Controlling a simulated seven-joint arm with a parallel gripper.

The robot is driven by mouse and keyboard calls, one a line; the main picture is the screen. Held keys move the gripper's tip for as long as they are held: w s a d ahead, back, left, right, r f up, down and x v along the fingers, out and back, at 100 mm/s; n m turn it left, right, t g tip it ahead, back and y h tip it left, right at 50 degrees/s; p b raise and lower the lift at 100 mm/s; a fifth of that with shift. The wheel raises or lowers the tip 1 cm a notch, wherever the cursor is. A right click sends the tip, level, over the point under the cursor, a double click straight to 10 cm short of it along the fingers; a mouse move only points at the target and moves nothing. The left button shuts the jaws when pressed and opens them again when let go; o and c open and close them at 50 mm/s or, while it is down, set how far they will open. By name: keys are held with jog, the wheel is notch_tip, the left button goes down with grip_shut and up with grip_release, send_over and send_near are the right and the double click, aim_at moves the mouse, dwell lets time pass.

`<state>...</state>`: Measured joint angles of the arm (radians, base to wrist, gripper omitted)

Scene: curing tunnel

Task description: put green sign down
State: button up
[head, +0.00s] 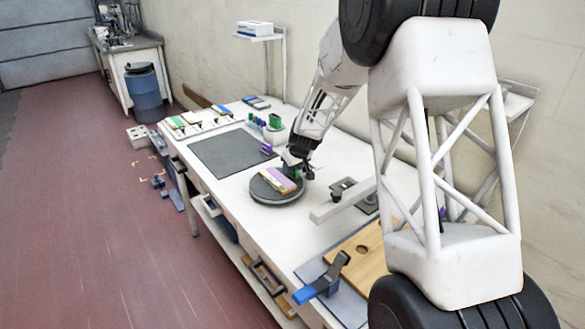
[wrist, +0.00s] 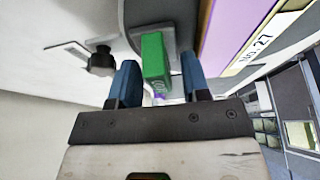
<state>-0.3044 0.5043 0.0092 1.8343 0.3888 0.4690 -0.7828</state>
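A green block (wrist: 155,58), which may be the green sign, stands between the two blue fingers of my gripper (wrist: 160,75) in the wrist view. My gripper (head: 297,170) is low over the dark round turntable (head: 265,198) in the head view. A purple and tan plate (head: 278,180) lies on the turntable beside my gripper. The same plate (wrist: 240,28), marked NO. 27, shows in the wrist view.
A dark mat (head: 230,153) lies left of the turntable. Green bottles (head: 275,122) and a small purple item (head: 267,149) are behind. A wooden board (head: 358,262) and a blue-handled clamp (head: 318,287) are at the front. Coloured plates (head: 180,122) lie at the far left.

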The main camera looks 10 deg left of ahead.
jog(key=shift+r, duration=0.15)
jog(key=v, duration=1.2)
dwell(0.3)
jog(key=shift+w, duration=0.1)
dwell(0.5)
jog(key=shift+r, duration=0.1)
